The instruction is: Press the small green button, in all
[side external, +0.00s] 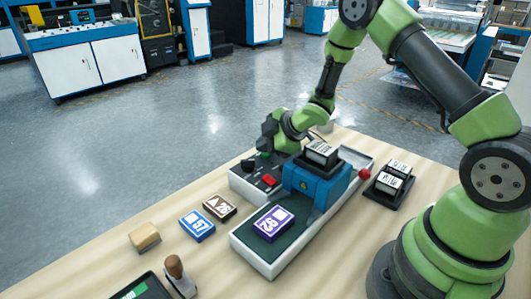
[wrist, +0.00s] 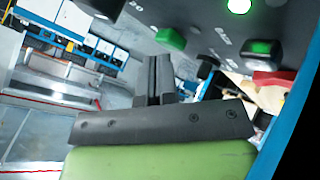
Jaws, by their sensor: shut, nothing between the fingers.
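The control box (side external: 243,185) stands on the table beside the blue laminating machine (side external: 325,192). In the wrist view its dark panel (wrist: 200,25) carries a small green button (wrist: 170,39), a lit green lamp (wrist: 238,5), a green piece in a dark housing (wrist: 262,48) and a red part (wrist: 272,79). A red switch (side external: 269,180) shows on the panel in the side view. My gripper (wrist: 159,62) is shut and empty, its fingertips close to the panel, below the green button in the wrist picture. Contact cannot be told. In the side view my wrist partly hides the panel's far end.
A purple card pack (side external: 274,224) lies on the machine's tray (side external: 268,263). Blue (side external: 197,225) and brown (side external: 220,207) packs, a wooden block (side external: 145,237) and a stamp (side external: 178,274) lie left. A black rack (side external: 388,190) and red knob (side external: 365,173) are right.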

